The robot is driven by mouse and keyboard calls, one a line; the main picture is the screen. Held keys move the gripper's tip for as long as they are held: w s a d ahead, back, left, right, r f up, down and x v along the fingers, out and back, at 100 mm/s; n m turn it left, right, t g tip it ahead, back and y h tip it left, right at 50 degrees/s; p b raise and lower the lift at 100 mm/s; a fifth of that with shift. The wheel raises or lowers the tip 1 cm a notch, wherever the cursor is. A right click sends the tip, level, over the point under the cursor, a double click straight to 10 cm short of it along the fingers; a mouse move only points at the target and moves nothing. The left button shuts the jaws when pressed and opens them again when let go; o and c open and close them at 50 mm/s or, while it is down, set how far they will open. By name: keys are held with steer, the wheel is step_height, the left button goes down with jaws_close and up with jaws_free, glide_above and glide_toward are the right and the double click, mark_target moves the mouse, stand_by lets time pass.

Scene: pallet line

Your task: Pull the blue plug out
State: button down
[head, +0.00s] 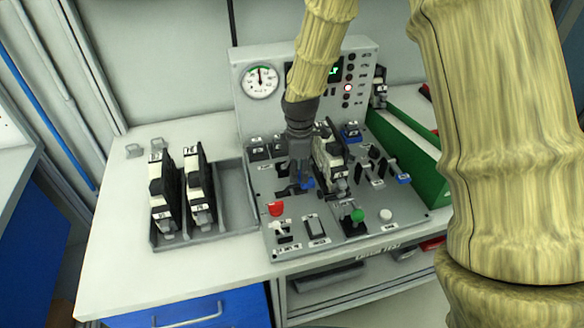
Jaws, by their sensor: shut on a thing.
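A small blue plug (308,183) is at the left middle of the grey control panel (250,184). My gripper (300,181) comes down on it from above, with its dark fingers shut on it. The fingers hide most of the plug and its socket. I cannot tell whether the plug is still seated in the panel or lifted off it.
A black-and-white module (328,155) stands close on the gripper's right. A red part (276,209) and a green knob (357,215) are at the front. Two modules (163,193) stand in a grey tray (235,200) on the left. A green box (412,150) is on the right.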

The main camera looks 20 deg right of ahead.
steer(key=c, duration=1.6)
jaws_free()
steer(key=shift+a+f, duration=0.1)
steer(key=shift+c, duration=0.2)
steer(key=o, duration=0.5)
steer(key=shift+a, duration=0.15)
steer(key=shift+c, duration=0.2)
step_height(320, 180, up, 12)
